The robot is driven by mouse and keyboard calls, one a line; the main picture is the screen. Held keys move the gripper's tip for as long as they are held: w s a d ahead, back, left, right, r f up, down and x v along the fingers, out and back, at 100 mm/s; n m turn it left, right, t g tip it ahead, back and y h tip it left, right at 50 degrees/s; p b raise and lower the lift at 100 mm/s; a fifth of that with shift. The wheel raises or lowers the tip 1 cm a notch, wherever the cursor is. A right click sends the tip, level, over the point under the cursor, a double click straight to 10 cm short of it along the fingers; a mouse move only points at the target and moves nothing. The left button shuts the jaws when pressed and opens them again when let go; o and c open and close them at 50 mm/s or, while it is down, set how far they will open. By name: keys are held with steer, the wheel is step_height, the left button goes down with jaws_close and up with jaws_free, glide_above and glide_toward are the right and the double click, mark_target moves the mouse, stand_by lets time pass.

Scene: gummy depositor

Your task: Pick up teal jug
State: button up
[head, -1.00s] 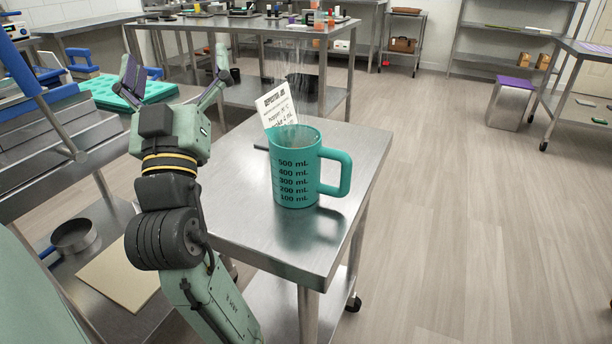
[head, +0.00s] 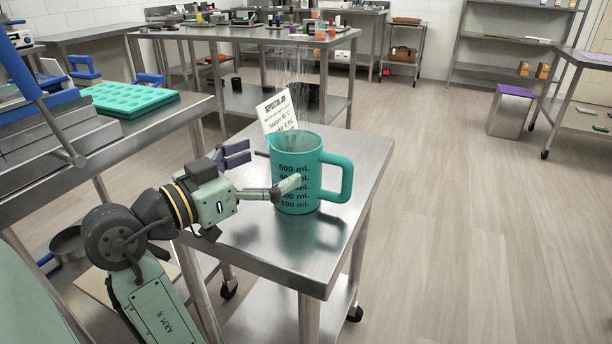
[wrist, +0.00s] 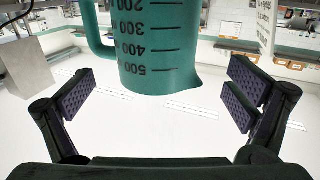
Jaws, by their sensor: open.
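The teal jug (head: 312,170) stands upright on the small steel table, its handle to the right and dark volume marks on its side. It also shows upside down in the wrist view (wrist: 158,45), between the two spread fingers and beyond them. My gripper (head: 262,172) is open at the left side of the jug. In the head view one finger reaches across the front of the jug and the other is behind to its left. I cannot tell whether either finger touches the jug; nothing is gripped.
The small steel table (head: 262,250) has bare top in front of the jug. A white printed card (head: 277,113) stands behind the jug. A teal mould tray (head: 128,98) lies on the left bench. A cluttered table (head: 245,33) stands behind. Floor to the right is open.

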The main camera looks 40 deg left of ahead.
mark_target(313, 140)
steer(key=w, duration=0.3)
steer(key=w+d, duration=0.1)
steer(key=w, duration=0.1)
steer(key=shift+w+f+p, duration=0.1)
steer(key=shift+f+p, duration=0.25)
steer(key=shift+p, duration=0.05)
steer(key=c, duration=1.9)
steer(key=shift+r, duration=0.1)
steer(key=shift+d+r, duration=0.1)
steer(key=shift+r, duration=1.7)
steer(key=s+a, duration=0.1)
steer(key=s, duration=0.4)
steer(key=s+a+r+b, duration=0.1)
steer(key=s, duration=0.4)
steer(key=s+a, duration=0.1)
steer(key=s, duration=0.4)
steer(key=shift+s+a+r, duration=0.2)
steer(key=shift+s+a, duration=0.15)
